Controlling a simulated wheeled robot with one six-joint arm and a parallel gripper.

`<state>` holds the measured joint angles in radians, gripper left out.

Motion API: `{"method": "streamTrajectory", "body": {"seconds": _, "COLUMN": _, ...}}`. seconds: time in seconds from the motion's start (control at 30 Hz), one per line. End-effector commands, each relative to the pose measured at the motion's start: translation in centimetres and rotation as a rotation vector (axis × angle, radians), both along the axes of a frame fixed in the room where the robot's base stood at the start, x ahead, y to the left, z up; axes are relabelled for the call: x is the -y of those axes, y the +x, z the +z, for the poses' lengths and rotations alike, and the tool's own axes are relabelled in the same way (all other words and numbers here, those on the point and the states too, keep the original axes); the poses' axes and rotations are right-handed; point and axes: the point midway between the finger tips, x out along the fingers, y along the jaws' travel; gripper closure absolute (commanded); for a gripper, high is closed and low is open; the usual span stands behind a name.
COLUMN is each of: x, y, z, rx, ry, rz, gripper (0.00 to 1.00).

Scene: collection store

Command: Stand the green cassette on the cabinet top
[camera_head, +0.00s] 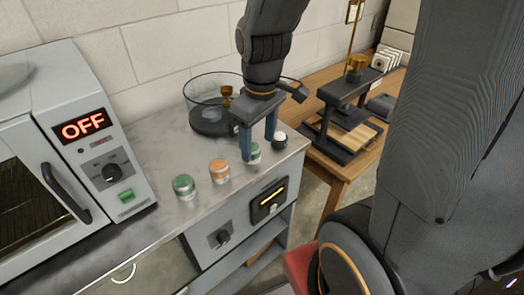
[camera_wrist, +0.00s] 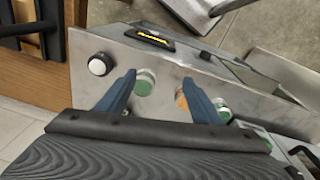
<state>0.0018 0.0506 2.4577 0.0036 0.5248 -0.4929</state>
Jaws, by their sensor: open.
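A small round green-topped piece (camera_head: 254,153) with a pale side stands upright on the grey cabinet top (camera_head: 160,140), near its right end. A similar green piece (camera_head: 183,187) stands further left. I cannot tell which is the green cassette. My gripper (camera_head: 259,147) is open and points down, its blue fingers beside the right green piece, partly hiding it. In the wrist view, my gripper (camera_wrist: 158,79) has that green piece (camera_wrist: 145,82) between its fingers, nearer the left one. Nothing is held. The other green piece (camera_wrist: 222,112) shows beyond the right finger.
An orange piece (camera_head: 219,170) stands between the green ones. A white-topped piece (camera_head: 280,140) stands right of my gripper. A glass bowl-like vessel (camera_head: 212,105) is behind. An oven reading OFF (camera_head: 85,130) fills the left. A wooden table (camera_head: 335,165) with a press is right.

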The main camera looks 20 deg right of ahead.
Motion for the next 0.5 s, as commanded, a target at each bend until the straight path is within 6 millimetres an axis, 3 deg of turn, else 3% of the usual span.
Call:
{"method": "streamTrajectory", "body": {"seconds": 0.2, "x": -0.1, "y": -2.2, "z": -1.3, "rx": 0.027, "ry": 0.046, "rz": -0.373, "gripper": 0.40}}
{"method": "streamTrajectory", "body": {"seconds": 0.5, "x": -0.1, "y": -2.7, "z": -1.6, "rx": 0.037, "ry": 0.064, "rz": -0.492, "gripper": 0.40}}
